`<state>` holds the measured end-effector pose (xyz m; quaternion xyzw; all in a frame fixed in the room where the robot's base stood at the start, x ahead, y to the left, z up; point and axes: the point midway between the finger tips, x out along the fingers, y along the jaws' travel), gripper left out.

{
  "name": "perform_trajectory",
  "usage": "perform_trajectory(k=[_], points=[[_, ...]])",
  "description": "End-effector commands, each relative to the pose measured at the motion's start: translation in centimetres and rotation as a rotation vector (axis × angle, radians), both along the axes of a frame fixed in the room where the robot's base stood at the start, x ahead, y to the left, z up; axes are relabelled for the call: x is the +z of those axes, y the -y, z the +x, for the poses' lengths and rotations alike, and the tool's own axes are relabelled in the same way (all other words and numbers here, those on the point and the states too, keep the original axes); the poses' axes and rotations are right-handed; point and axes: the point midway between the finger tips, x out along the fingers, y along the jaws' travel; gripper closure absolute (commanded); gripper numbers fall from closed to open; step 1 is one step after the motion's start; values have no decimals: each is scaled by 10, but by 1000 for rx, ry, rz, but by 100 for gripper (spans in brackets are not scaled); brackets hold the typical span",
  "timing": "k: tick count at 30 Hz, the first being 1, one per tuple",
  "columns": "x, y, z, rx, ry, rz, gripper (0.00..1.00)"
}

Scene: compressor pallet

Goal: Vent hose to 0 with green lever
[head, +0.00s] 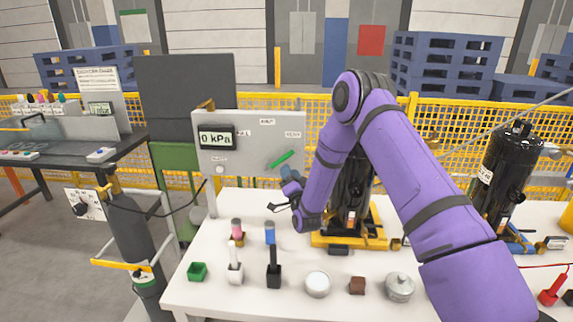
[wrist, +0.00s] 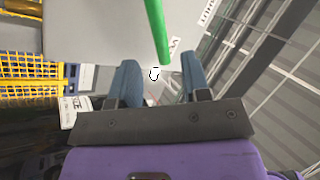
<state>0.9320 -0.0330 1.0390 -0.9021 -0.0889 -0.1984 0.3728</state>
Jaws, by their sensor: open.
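The green lever (head: 282,159) sits on the lower right of the grey panel (head: 245,135), tilted up to the right. The panel's display (head: 217,138) reads 0 kPa. My gripper (head: 284,190) is in front of the panel, just below the lever. In the wrist view, the lever (wrist: 156,30) runs down from the top edge and ends just beyond my gripper (wrist: 158,85), between its two blue fingers. The fingers are apart and nothing is between them. I cannot make out a hose joined to the panel.
A black compressor (head: 352,195) on a yellow base (head: 349,239) stands behind my arm. A gas cylinder (head: 133,235) stands left of the table.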

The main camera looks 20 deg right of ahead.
Motion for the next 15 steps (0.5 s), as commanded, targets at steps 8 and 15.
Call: perform_trajectory(k=[8,15], points=[[-15,1,-30,-2,-1,0,57],[-16,1,-34,-1,-1,-1,57]])
